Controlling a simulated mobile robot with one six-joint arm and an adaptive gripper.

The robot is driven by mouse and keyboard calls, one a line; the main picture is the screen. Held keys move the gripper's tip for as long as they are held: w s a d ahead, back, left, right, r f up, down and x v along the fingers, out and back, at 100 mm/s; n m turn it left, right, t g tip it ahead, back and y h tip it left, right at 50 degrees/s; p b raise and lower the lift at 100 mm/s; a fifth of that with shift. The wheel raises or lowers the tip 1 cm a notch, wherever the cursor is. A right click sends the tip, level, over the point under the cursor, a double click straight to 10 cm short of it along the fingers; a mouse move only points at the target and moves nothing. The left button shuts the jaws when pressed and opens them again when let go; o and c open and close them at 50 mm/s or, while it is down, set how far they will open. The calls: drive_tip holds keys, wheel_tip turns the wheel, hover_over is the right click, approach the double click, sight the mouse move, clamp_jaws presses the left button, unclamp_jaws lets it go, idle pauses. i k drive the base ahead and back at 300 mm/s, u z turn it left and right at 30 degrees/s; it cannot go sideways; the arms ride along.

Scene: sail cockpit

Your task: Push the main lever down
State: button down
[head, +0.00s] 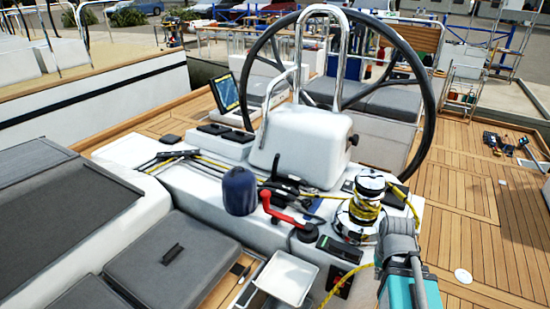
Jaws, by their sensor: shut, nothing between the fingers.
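A red lever (276,208) with a black round base stands on the white console in the middle of the head view. It slopes from its raised end at the left down to the base at the right. Several black levers (172,157) lie on the console further left, with ropes running by them. More black levers (286,184) sit just behind the red one. No label can be read, so I cannot tell which is the main lever. My arm shows at the lower right, beside the winch. My gripper cannot be made out.
A chrome winch (366,215) wrapped in yellow rope stands right of the red lever. A dark blue covered cylinder (240,190) stands left of it. The large steering wheel (425,110) rises behind. A white open bin (286,276) is in front. Wooden deck (480,210) is mostly clear at right.

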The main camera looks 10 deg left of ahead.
sight(274, 174)
drive_tip(key=z, duration=0.3)
drive_tip(key=k, duration=0.7)
drive_tip(key=z, duration=0.5)
drive_tip(key=k, duration=0.55)
drive_tip(key=u, duration=0.05)
drive_tip(key=i, duration=0.65)
drive_tip(key=u, duration=0.8)
drive_tip(key=i, duration=1.2)
drive_tip(key=u, duration=0.05)
